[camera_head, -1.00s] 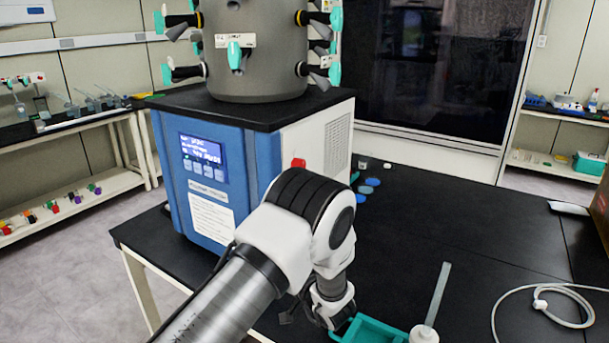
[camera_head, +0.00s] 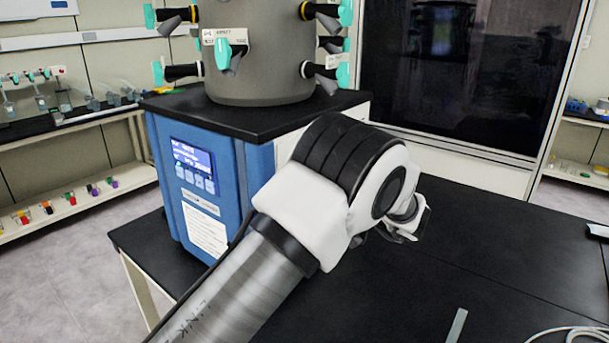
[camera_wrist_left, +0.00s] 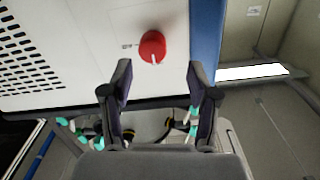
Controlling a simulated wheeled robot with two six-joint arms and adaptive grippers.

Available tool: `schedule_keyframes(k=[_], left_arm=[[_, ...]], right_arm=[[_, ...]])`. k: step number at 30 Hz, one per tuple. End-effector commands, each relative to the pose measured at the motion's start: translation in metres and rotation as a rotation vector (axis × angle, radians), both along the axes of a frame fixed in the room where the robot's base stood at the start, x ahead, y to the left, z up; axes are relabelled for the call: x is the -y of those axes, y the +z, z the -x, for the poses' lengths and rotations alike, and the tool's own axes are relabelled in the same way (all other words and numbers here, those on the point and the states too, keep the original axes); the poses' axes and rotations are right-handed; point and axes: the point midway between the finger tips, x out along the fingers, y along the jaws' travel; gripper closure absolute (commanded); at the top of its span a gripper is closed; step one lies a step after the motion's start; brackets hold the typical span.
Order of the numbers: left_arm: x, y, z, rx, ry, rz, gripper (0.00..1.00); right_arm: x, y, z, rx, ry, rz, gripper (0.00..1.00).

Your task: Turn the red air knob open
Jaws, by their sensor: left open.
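The red air knob (camera_wrist_left: 152,46) sits on the white side panel of the freeze dryer in the left wrist view. A light mark on the knob points toward the bottom of that picture. My left gripper (camera_wrist_left: 157,80) is open, its two fingers apart, with the knob ahead of the gap between them and not visibly touched. In the head view my left arm hides the knob and most of the white side panel. The freeze dryer (camera_head: 208,190) is a blue box with a lit display and a black top. My right gripper is not in view.
A grey chamber (camera_head: 262,60) with several teal-handled valves stands on the dryer. The black table (camera_head: 480,260) is mostly clear to the right. A white tube (camera_head: 570,332) lies at the lower right. Shelves (camera_head: 80,120) with small items stand at the left.

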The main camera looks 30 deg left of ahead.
Motion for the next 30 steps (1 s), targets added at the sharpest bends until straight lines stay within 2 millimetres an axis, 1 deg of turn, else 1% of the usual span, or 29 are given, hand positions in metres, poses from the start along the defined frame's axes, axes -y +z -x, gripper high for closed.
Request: schedule_keyframes(k=[1,3,6,9,15,17,18,20,21,30], left_arm=[[-0.011,0.002,0.0,-0.003,0.003,0.003,0.4],[-0.024,0.002,-0.001,-0.004,0.002,0.002,0.4],[-0.037,0.001,-0.003,-0.002,0.0,0.002,0.4],[-0.042,0.0,-0.003,-0.002,-0.001,0.001,0.4],[-0.043,-0.001,-0.003,-0.002,-0.002,0.0,0.4],[-0.043,-0.001,-0.003,-0.002,-0.002,0.0,0.61],[-0.043,-0.001,-0.003,-0.002,-0.002,0.0,0.76],[-0.043,-0.001,-0.003,-0.002,-0.001,0.0,0.97],[-0.043,-0.001,-0.003,-0.002,-0.001,0.001,1.0],[-0.043,-0.001,-0.003,-0.016,-0.001,0.001,1.0]], right_arm=[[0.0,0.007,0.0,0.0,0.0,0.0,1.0],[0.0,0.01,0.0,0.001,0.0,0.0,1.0],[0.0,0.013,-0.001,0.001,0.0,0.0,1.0],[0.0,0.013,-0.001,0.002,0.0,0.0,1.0],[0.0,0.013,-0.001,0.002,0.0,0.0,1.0],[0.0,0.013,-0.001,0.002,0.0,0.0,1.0],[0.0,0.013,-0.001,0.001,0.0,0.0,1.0],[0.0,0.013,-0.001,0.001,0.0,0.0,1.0],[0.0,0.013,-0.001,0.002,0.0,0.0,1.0],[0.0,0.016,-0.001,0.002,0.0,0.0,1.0]])
